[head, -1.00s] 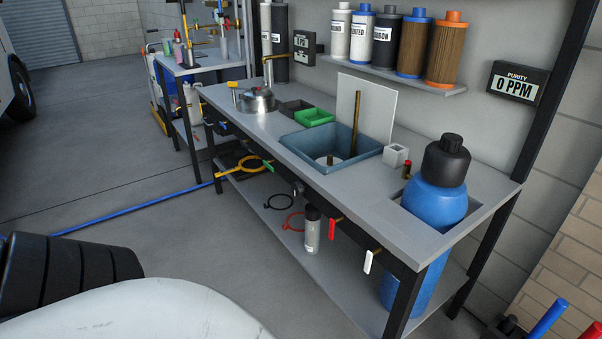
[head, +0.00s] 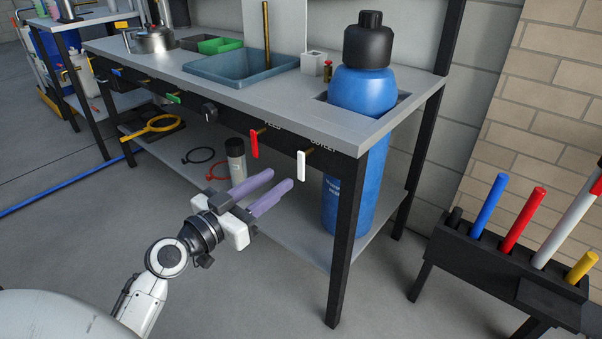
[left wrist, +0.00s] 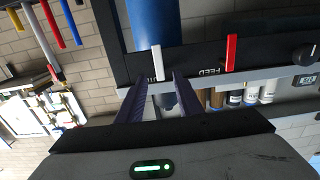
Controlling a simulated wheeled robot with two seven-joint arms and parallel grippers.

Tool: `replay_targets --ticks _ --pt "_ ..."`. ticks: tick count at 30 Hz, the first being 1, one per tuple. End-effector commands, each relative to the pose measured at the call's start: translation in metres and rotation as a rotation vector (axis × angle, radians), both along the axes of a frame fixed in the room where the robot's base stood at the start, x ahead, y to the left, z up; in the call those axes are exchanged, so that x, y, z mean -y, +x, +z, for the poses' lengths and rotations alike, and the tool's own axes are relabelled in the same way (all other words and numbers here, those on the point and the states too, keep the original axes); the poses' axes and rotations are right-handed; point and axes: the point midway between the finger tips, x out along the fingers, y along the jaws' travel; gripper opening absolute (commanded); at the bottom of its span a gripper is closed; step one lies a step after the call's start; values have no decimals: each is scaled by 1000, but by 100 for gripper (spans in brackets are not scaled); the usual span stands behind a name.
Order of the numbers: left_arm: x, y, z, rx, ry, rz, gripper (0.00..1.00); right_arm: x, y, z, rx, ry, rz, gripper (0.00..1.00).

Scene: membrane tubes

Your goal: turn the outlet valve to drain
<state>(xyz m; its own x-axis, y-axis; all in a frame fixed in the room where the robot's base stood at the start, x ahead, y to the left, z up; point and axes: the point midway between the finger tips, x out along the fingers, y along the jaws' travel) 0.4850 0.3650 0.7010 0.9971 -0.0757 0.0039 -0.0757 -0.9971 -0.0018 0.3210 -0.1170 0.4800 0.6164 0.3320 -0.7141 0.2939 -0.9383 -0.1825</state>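The outlet valve (head: 301,165) is a white lever hanging straight down on the bench's front rail, under the label OUTLET. It also shows in the left wrist view (left wrist: 157,62), beyond and between my fingertips. The red feed valve lever (head: 254,144) hangs down to its left, and it shows in the left wrist view (left wrist: 231,52). My left gripper (head: 279,181), with purple fingers, is open and empty, a little below and in front of the white lever. The fingers look apart from the lever. My right gripper is not in view.
The blue tank (head: 362,95) stands in a cutout at the bench's right end. A grey bottle (head: 235,158) stands on the lower shelf. A black rack (head: 490,255) with coloured handles stands at right. The floor before the bench is clear.

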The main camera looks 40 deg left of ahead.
Motion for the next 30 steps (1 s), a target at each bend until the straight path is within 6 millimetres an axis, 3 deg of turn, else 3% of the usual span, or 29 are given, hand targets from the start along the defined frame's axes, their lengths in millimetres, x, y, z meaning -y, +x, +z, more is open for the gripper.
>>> replay_targets --ticks 15,21,29,30 --pt "7 82 0 -1 -3 -1 33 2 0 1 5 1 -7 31" --pt "9 94 0 -4 -3 -2 33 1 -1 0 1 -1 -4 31" --pt "9 95 0 -5 -2 -2 33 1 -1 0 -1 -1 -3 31" --pt "9 95 0 -5 -2 -2 28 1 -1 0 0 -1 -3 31"
